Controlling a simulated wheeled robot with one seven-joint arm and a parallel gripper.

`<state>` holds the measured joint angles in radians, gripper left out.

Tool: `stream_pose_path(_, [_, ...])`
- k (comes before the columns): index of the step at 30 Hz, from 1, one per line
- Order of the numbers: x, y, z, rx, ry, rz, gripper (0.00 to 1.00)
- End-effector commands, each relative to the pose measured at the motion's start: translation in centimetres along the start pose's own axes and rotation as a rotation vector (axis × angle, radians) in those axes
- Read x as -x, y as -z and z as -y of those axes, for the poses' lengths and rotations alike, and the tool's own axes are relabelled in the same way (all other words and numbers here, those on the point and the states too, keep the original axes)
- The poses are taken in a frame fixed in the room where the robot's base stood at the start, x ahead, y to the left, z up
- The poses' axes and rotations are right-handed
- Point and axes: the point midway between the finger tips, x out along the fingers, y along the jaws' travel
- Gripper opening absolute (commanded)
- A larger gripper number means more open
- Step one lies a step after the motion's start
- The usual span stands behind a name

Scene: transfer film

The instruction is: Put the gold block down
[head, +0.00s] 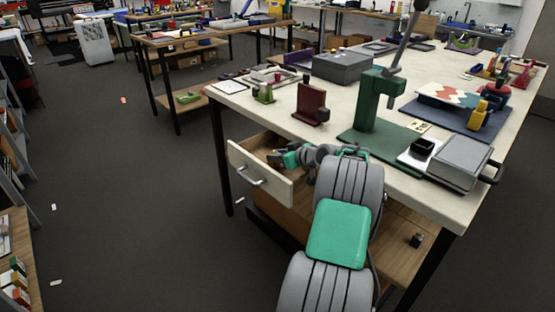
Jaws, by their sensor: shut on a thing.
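My gripper (281,159), with green parts, reaches into the open drawer (262,178) below the worktable's front left edge. The drawer has a pale front with a metal handle and a wooden inside. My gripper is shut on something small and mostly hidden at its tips. I take this for the gold block (273,158), but its shape and colour are hard to make out. Whether it touches the drawer floor cannot be told.
The worktable (301,95) above holds a green press (372,112), a dark red upright piece (311,103), a grey box (342,66) and a blue mat (455,117) with yellow pieces. The table edge is close above my arm. Open floor lies left of the drawer.

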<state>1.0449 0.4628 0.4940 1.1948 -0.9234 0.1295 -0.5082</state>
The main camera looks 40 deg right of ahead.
Motion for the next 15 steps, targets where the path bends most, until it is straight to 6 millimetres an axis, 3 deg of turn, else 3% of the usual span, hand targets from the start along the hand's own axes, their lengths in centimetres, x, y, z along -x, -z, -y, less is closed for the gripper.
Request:
stream_pose_path(2, [-0.47, -0.96, -0.01, 0.000, 0.000, -0.002, 0.00])
stream_pose_path(11, [-0.64, -1.34, 0.02, 0.002, 0.000, -0.002, 0.00])
stream_pose_path(12, [-0.59, -1.29, 0.04, 0.001, 0.000, -0.001, 0.36])
stream_pose_path(15, [-0.58, -1.27, 0.04, 0.000, 0.000, 0.000, 0.44])
